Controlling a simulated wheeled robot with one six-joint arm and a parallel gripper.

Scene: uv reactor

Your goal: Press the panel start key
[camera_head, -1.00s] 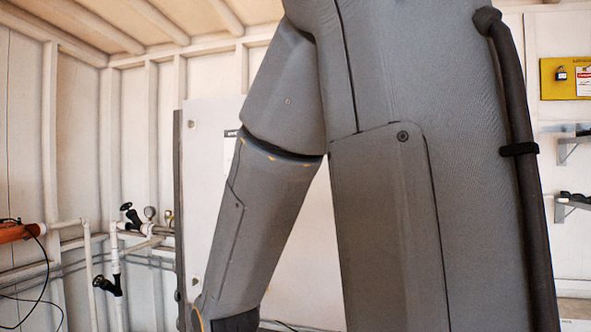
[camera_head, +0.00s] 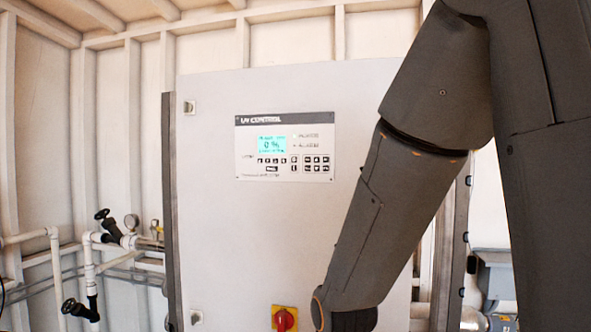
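The UV control panel (camera_head: 284,172) is set in the front of a light grey cabinet (camera_head: 240,240). Its cyan display (camera_head: 271,146) reads 0 %. Small dark keys (camera_head: 272,161) sit in rows below and right of the display. Their labels are too small to read, so I cannot tell which is the start key. My grey arm covers the right part of the view, and its lower link comes down in front of the cabinet, right of and below the panel. My gripper is out of the picture.
A red rotary switch on a yellow plate (camera_head: 285,319) is low on the cabinet, just left of my arm. White pipes with black valves (camera_head: 95,265) stand at the left by the wall. Grey equipment (camera_head: 497,280) shows at the right behind my arm.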

